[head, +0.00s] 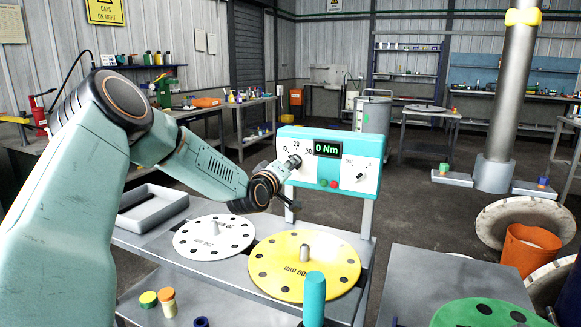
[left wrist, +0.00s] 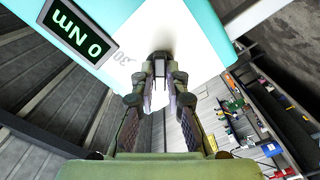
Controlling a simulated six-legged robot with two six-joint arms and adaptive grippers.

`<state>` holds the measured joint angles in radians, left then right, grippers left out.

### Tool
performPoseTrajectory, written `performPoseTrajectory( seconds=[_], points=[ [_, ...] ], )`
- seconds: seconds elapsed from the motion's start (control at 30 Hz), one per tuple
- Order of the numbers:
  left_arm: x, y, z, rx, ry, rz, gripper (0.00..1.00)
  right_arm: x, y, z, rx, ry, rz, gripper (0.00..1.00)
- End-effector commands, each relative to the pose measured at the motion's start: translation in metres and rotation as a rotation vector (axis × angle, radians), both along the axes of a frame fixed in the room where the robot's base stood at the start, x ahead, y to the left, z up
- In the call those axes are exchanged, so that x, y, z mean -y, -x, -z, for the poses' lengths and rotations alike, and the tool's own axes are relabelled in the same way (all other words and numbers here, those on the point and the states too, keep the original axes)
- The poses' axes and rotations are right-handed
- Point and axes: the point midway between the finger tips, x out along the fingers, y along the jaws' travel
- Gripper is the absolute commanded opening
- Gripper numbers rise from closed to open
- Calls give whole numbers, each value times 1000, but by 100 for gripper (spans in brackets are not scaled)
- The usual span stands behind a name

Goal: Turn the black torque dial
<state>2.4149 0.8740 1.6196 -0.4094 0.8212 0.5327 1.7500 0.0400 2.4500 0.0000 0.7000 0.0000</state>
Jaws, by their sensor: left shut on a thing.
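The black torque dial (left wrist: 160,56) sits on the white face of a teal-edged panel (head: 340,150), at its left side among printed numbers. In the head view my gripper mostly covers it. My left gripper (head: 290,166) reaches the panel from the left. In the left wrist view its fingertips (left wrist: 160,75) are shut on the dial. The green display (head: 327,149) reads 0 Nm. A second small knob (head: 361,177) is at the panel's right, with a red and a green button below the display. My right gripper is not in view.
A white disc (head: 213,237) and a yellow disc (head: 304,266) with holes lie on the grey bench below the panel. A grey tray (head: 152,212) is at the left. A teal cylinder (head: 315,295) stands in front. A green disc (head: 490,312) lies on the right bench.

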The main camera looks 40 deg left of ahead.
Motion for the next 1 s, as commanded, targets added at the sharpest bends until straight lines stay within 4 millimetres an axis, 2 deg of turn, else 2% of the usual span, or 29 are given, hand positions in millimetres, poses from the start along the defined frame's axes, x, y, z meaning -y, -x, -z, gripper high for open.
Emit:
performPoseTrajectory(
  seconds=[0.1, 0.13, 0.37, 0.73, 1.0],
  points=[
    [-2, 0, -4, 9, -1, -4, 0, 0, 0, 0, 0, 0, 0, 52],
    [-2, 0, -4, 9, -1, -4, 16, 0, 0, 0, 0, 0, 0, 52],
    [-1, 0, -2, 5, -2, -2, 35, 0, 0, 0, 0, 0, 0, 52],
    [0, 3, -1, 2, 1, -2, 36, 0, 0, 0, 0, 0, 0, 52],
    [8, 31, -1, 5, 8, -5, 36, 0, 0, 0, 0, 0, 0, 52]
  ],
)
